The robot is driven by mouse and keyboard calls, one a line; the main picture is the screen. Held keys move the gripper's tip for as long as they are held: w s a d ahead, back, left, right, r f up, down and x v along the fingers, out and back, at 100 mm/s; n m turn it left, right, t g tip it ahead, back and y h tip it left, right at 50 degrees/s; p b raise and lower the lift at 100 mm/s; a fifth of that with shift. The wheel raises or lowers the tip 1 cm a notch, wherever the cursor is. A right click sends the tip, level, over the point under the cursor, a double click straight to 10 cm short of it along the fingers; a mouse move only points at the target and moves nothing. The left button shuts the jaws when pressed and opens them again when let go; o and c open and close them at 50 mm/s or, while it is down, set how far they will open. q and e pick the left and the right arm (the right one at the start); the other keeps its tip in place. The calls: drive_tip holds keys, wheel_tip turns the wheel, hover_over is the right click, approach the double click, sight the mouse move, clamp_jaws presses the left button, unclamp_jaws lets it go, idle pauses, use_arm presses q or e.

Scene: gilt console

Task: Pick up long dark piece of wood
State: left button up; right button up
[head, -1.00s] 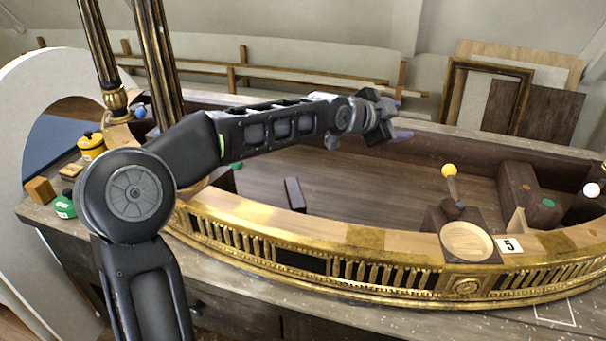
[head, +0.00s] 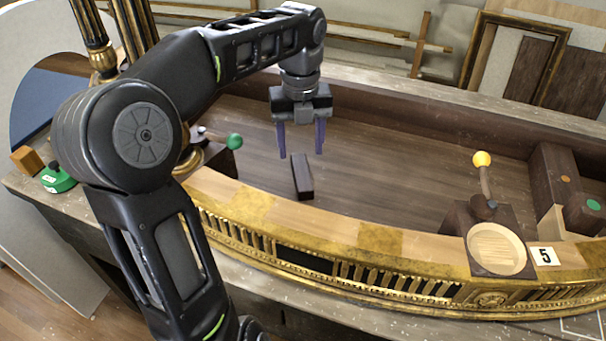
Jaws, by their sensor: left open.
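The long dark piece of wood (head: 302,177) lies on the brown floor inside the gilt console (head: 380,190), left of its middle. It is a narrow dark block with its long side running away from me. My left gripper (head: 301,154) points down over it, with its two purple-tinted fingers apart and nothing between them. The fingertips show around the far end of the wood in the picture; I cannot tell how high they are above it. My right gripper is not in view.
The curved gilt front rim (head: 350,270) runs between me and the wood. A green ball knob (head: 234,141) stands to the left. A yellow ball lever (head: 482,159), a round pale dish (head: 497,249) and dark blocks (head: 560,175) stand to the right. The floor around the wood is clear.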

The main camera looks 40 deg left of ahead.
sight(302, 171)
use_arm(q)
wheel_tip(302, 171, down, 2)
drive_tip(key=shift+f+b, duration=0.15)
drive_tip(key=shift+b, duration=0.45)
drive_tip(key=shift+d+f, duration=0.1)
drive_tip(key=shift+f, duration=2.55)
clamp_jaws()
